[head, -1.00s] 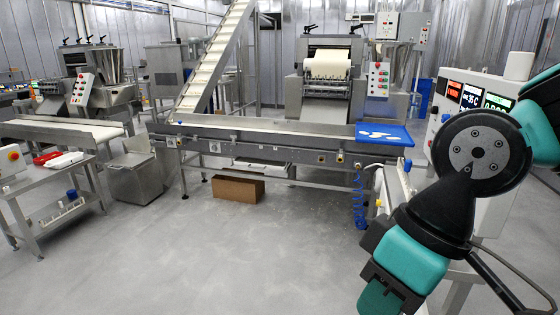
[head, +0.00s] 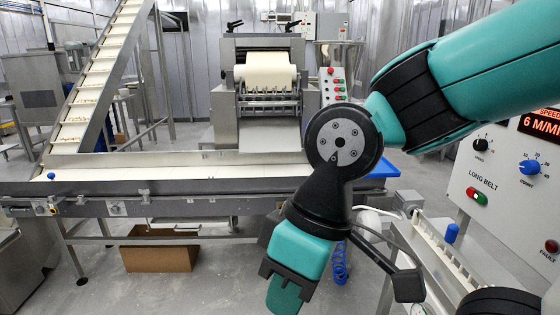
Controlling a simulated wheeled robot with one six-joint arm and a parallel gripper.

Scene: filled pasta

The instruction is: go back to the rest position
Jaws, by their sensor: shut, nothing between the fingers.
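My gripper (head: 284,298) hangs down at the lower middle of the head view, below the black wrist joint. It is shut and nothing shows held in it. The ends of its fingers reach near the bottom edge of the picture. My teal and black arm comes in from the upper right and bends down at the wrist. The gripper shows in front of the long steel conveyor. I cannot tell its exact distance from the conveyor.
The long steel conveyor (head: 150,188) crosses the middle, with a blue board (head: 380,171) partly behind my arm. A control panel (head: 515,190) stands close on the right. A cardboard box (head: 160,255) lies under the conveyor. Grey floor is open at lower left.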

